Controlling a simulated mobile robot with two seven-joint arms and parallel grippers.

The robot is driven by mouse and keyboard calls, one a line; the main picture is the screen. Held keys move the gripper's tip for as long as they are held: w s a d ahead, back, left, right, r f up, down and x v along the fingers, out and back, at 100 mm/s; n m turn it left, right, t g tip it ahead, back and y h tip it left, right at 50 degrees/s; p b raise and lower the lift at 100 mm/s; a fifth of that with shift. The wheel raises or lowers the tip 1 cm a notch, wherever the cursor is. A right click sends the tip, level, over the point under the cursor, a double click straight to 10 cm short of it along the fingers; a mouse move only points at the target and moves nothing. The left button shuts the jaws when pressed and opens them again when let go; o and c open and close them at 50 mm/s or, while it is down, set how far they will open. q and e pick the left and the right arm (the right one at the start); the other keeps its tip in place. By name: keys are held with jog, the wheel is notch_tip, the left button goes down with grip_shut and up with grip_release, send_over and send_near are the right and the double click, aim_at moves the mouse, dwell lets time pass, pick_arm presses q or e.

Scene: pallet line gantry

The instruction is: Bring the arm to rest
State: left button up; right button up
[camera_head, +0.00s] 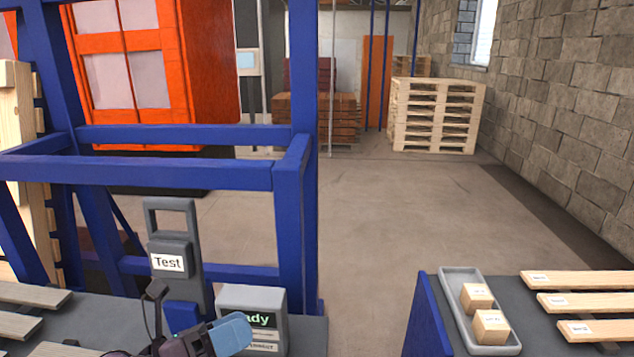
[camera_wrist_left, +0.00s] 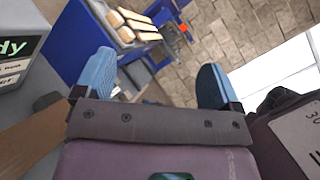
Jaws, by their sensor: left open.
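My left gripper (camera_head: 222,338) is at the bottom of the head view, in front of a grey box with a lit screen (camera_head: 262,310). In the left wrist view the gripper (camera_wrist_left: 155,85) shows two blue fingertips wide apart with nothing between them. Part of the grey box (camera_wrist_left: 18,50) is at the left edge of that view, close to the left finger. In the head view I cannot tell whether the finger touches the box. My right gripper is in neither view.
A blue frame (camera_head: 190,172) stands at the left, with a grey post labelled "Test" (camera_head: 168,263) before it. A grey tray (camera_head: 457,290) with two small boxes (camera_head: 490,327) and wooden slats (camera_head: 585,303) lie at the lower right. The floor (camera_head: 400,220) between is clear. Pallets (camera_head: 436,115) stand behind.

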pick_arm(q)
jog(key=s+a+f+n+t+y, duration=0.1)
jog(key=a+f+n+t+y, duration=0.15)
jog(key=a+n+y, duration=0.55)
jog(key=s+a+f+n+t+y, duration=0.15)
jog(key=f+n+y, duration=0.3)
jog(key=n, duration=0.85)
jog(key=s+a+f+n+t+y, duration=0.1)
jog(key=a+f+n+t+y, duration=0.15)
jog(key=a+n+y, duration=0.6)
jog(key=s+d+f+n+g+h, duration=0.1)
jog(key=s+f+n+g, duration=0.45)
jog(key=s, duration=0.45)
jog(key=s+d+f+n+g+h, duration=0.1)
jog(key=s+f+n+g+h, duration=0.1)
jog(key=s+f+n+g, duration=0.6)
jog(key=w+f+m+t, duration=0.3)
jog(key=w+f+t, duration=0.3)
jog(key=t, duration=0.3)
jog(key=shift+d+f+m, duration=0.2)
jog(key=shift+f+m, duration=0.2)
jog(key=shift+f, duration=0.3)
